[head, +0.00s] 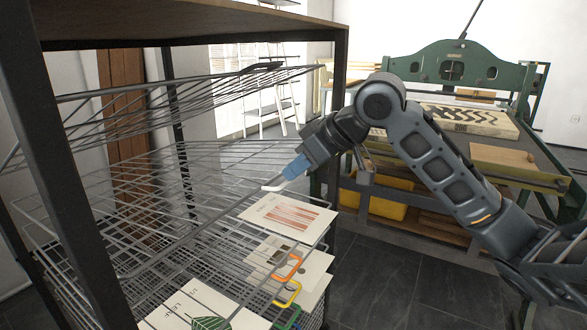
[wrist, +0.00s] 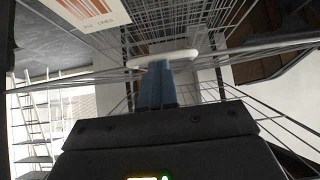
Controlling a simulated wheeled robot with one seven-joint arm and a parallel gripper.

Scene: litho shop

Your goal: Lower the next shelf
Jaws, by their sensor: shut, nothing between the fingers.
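A drying rack with a dark frame (head: 340,110) holds several wire shelves. One wire shelf (head: 200,88) is raised and tilted near the top of the rack. A second wire shelf (head: 130,190) lies below it, sloping at a shallower angle.
A red-striped print (head: 290,216) lies on a lower shelf, also visible in the wrist view (wrist: 92,12). Below are other prints (head: 205,310) and orange (head: 289,266), yellow (head: 288,293) and green tabs. A green press (head: 450,62) stands behind right. Dark floor (head: 420,280) is clear in front.

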